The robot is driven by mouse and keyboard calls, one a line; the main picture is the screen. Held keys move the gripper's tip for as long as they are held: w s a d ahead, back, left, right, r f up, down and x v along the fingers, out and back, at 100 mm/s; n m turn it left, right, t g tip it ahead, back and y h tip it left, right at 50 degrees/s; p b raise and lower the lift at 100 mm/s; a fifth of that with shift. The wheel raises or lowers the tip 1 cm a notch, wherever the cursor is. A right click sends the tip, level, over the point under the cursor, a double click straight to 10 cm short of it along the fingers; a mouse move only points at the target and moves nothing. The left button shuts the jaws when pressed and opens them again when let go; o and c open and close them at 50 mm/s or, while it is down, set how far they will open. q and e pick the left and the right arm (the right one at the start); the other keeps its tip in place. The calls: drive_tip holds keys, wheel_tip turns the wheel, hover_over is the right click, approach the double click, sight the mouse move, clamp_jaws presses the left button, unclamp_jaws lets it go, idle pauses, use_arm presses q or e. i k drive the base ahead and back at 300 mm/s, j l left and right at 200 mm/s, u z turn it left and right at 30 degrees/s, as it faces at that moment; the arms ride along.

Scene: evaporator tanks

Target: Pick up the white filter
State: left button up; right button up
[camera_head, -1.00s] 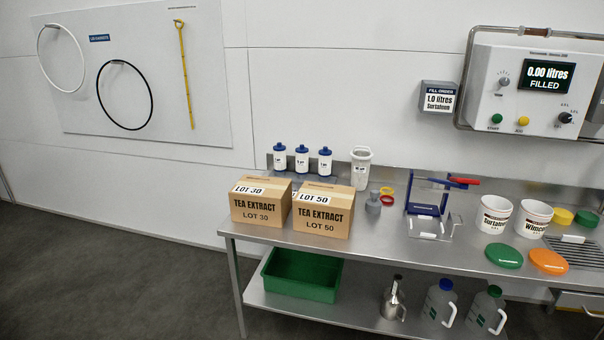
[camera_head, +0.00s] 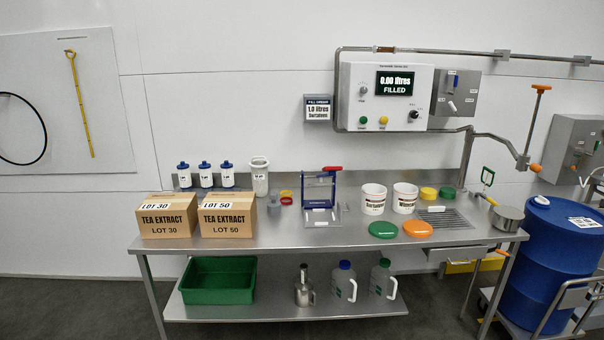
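Three white filter-like canisters with blue caps stand in a row at the back left of the steel bench: the left canister (camera_head: 184,177), the middle canister (camera_head: 206,177) and the right canister (camera_head: 228,177). Their small labels are unreadable, and the boxes hide some of their lower parts. A taller white, translucent cup-shaped vessel (camera_head: 259,178) stands just right of them. I cannot tell which of these is the white filter. Neither of my grippers is in view.
Two tea extract boxes, lot 30 (camera_head: 168,216) and lot 50 (camera_head: 227,216), stand in front of the canisters. A blue-framed stand (camera_head: 319,190) and white tubs (camera_head: 373,200) are farther right on the steel bench (camera_head: 300,238). A blue drum (camera_head: 548,265) stands at the right.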

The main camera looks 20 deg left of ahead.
sight(205, 169)
drive_tip(key=j+z, duration=0.2)
drive_tip(key=z, duration=0.3)
drive_tip(key=j+z, duration=0.2)
drive_tip(key=z, duration=0.3)
drive_tip(key=j+z, duration=0.2)
drive_tip(key=z, duration=0.3)
drive_tip(key=j+z, duration=0.2)
drive_tip(key=z, duration=0.3)
drive_tip(key=k+j, duration=0.35)
drive_tip(key=j, duration=0.35)
drive_tip(key=k+j, duration=0.3)
drive_tip(key=j, duration=0.45)
drive_tip(key=k+j, duration=0.35)
drive_tip(key=j, duration=0.35)
drive_tip(key=k+j, duration=0.35)
drive_tip(key=j, duration=0.35)
drive_tip(key=k+j, duration=0.35)
drive_tip(key=j, duration=0.35)
drive_tip(key=k+j, duration=0.3)
drive_tip(key=j, duration=0.45)
drive_tip(key=k+j, duration=0.35)
drive_tip(key=j, duration=0.35)
drive_tip(key=k+j, duration=0.35)
drive_tip(key=j, duration=0.35)
